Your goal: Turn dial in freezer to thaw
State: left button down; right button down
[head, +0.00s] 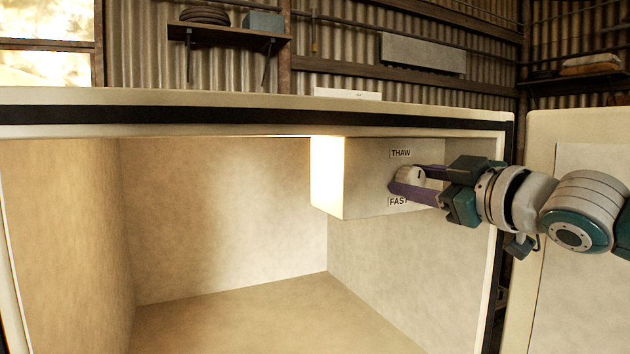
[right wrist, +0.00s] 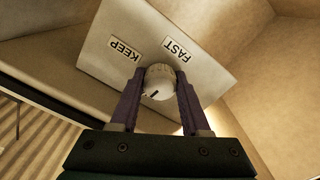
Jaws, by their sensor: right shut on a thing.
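The dial (head: 409,174) is a pale round knob on the side face of the light box (head: 366,190) at the freezer's upper right. The THAW label (head: 401,154) is above it and the FAST label (head: 398,202) below it. My right gripper (head: 408,181) is shut on the dial, with its purple fingers on either side of it. In the right wrist view the dial (right wrist: 160,80) sits between the fingertips. Its dark mark points to the lower left, away from the FAST label (right wrist: 178,49). A KEEP label (right wrist: 125,50) also shows there. My left gripper is out of view.
The freezer (head: 230,210) is open and its inside is empty where I see it. Its door (head: 570,290) stands open at the right, behind my right arm. A wall shelf (head: 228,37) with items hangs behind the freezer.

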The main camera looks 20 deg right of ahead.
jog(key=shift+n, duration=0.6)
jog(key=shift+c, duration=1.9)
grip_release()
jog(key=shift+s+f+b, duration=0.15)
jog(key=shift+s+b, duration=0.1)
jog(key=shift+b, duration=0.05)
jog(key=s+b, duration=0.4)
jog(key=s, duration=0.5)
jog(key=shift+s+d, duration=0.2)
jog(key=shift+d, duration=0.2)
